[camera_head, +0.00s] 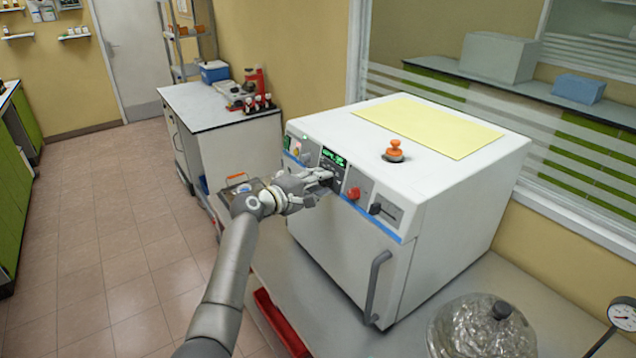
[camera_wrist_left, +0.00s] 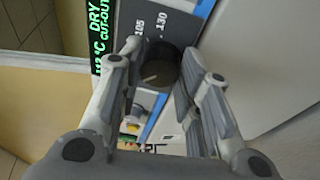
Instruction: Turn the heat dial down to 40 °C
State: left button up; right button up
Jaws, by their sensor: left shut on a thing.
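A white oven-like cabinet (camera_head: 440,180) stands on the bench, with a control panel along its upper front edge. Its green-lit display (camera_head: 333,158) also shows in the left wrist view (camera_wrist_left: 102,30), reading "DRY CUT-OUT" and a partly cut-off °C figure. The round dark heat dial (camera_wrist_left: 160,70) has scale marks 105 and 130 beside it. My left gripper (camera_head: 326,180) reaches the panel below the display. In the left wrist view its fingers (camera_wrist_left: 162,58) stand on either side of the dial, shut on it. The gripper mostly hides the dial in the head view. My right gripper is out of view.
A red knob (camera_head: 352,193) and a black switch (camera_head: 376,209) sit right of the dial. A door handle (camera_head: 376,288) juts out below. An orange knob (camera_head: 394,150) and yellow sheet (camera_head: 428,126) are on top. A glass vessel (camera_head: 480,328) stands at front right.

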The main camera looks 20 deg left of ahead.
pick_arm(q)
jog(key=o, duration=1)
jog(key=v, duration=1.2)
jog(key=shift+f, duration=0.15)
